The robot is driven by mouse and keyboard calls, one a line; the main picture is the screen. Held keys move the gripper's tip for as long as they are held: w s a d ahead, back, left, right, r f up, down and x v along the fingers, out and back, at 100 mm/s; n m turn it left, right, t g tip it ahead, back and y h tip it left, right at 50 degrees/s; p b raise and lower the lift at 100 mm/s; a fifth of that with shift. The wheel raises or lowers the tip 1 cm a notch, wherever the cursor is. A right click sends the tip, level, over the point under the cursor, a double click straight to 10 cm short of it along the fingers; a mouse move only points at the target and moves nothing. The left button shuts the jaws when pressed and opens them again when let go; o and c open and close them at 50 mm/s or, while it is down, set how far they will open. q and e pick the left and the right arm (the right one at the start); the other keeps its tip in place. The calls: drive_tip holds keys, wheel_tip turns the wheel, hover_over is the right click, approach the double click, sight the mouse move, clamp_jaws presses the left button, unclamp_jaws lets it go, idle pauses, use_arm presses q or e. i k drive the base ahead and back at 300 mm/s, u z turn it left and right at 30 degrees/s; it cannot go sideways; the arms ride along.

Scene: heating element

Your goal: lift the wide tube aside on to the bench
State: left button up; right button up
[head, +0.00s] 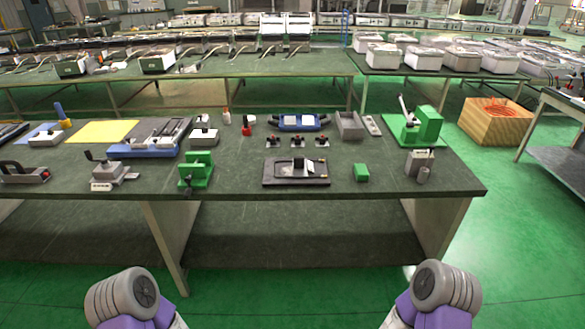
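The bench (235,168) is a long table with a dark green top in front of me. A small grey cylinder (424,175) stands at its right front, beside a grey block with a lever (418,160). It may be the wide tube, but it is too small to tell, and I cannot tell whether it touches the block. Neither of my grippers shows; only rounded grey and purple parts of my arms appear at the bottom left and bottom right.
A black tray (277,181) holding a light part sits mid-bench. Green fixtures (196,172) (428,125) and a small green block (361,173) stand on either side of it. Bare bench lies between them. A wooden crate (484,124) stands on the floor at right.

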sight(302, 166)
drive_tip(key=u, duration=0.5)
drive_tip(key=k, duration=0.6)
drive_tip(key=u, duration=1.05)
drive_tip(key=i, duration=1.3)
drive_tip(key=z, duration=0.7)
drive_tip(key=i, duration=0.9)
drive_tip(key=z, duration=0.9)
